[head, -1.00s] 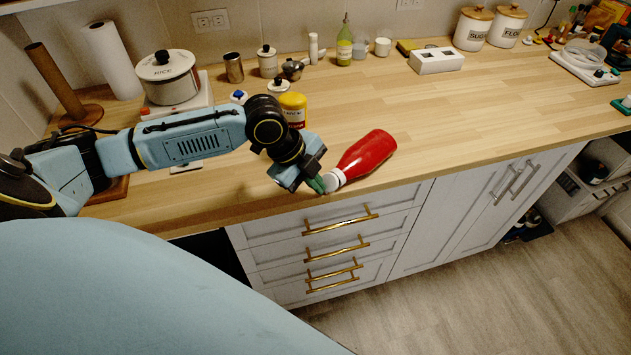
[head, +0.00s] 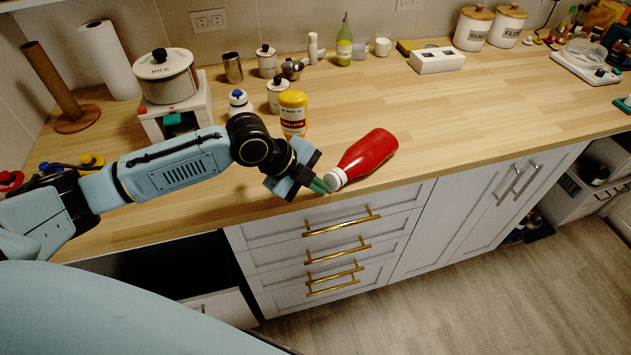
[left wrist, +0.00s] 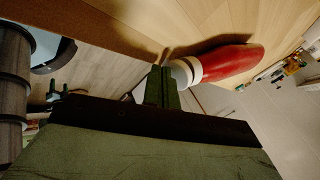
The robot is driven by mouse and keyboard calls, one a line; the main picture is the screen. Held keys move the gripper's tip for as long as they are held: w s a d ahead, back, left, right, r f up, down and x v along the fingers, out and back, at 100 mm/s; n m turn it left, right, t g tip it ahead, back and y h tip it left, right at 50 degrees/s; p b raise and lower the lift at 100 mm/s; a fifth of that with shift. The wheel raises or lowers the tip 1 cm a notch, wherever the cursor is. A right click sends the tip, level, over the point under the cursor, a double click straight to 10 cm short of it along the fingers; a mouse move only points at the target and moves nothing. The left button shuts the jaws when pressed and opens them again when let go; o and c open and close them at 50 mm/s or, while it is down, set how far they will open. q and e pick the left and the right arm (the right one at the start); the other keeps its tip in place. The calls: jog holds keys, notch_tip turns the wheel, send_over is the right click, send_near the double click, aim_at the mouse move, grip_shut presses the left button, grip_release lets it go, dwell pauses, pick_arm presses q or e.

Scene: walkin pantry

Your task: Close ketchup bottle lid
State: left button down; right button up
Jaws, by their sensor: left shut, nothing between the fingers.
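The red ketchup bottle (head: 368,154) lies on its side near the front edge of the wooden counter. Its white lid (head: 336,179) points left and toward the front edge. The bottle (left wrist: 230,62) and its white lid (left wrist: 185,70) also show in the left wrist view. My left gripper (head: 318,186) is shut and empty, with its green fingertips right beside the lid; in the left wrist view the fingertips (left wrist: 162,85) overlap the lid's near end. I cannot tell whether they touch it or whether the lid is open. My right gripper is not in view.
A yellow-capped jar (head: 293,114) and a white bottle with a blue top (head: 239,103) stand behind my left arm. A rice pot (head: 167,77) sits at the back left. The counter right of the ketchup is clear. White drawers (head: 330,240) lie below the edge.

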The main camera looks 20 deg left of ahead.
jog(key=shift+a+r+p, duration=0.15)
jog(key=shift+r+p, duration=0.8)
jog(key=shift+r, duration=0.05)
